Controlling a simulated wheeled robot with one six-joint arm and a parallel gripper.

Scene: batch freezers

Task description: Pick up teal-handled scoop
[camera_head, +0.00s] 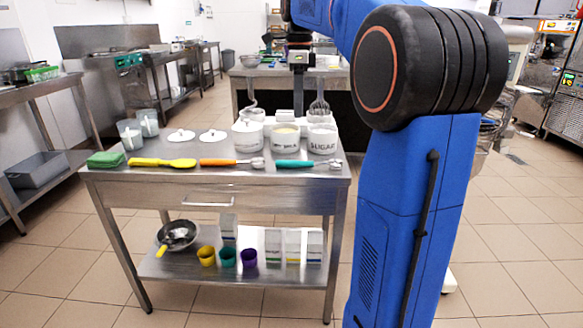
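The teal-handled scoop (295,163) lies flat along the front of the steel table (215,180), right of the middle. Its teal handle points left and its metal bowl lies at the right, near the table's right front corner. My gripper (298,78) hangs above the back of the table, higher than the scoop and apart from it. It looks small and dark here, and its finger opening cannot be made out. Nothing clear shows between the fingers.
An orange-handled scoop (231,162) and a yellow spatula (162,162) lie left along the same edge. Behind stand a sugar canister (322,139), a dry milk canister (285,138) and another white canister (247,135). A green cloth (106,159) lies at the left corner.

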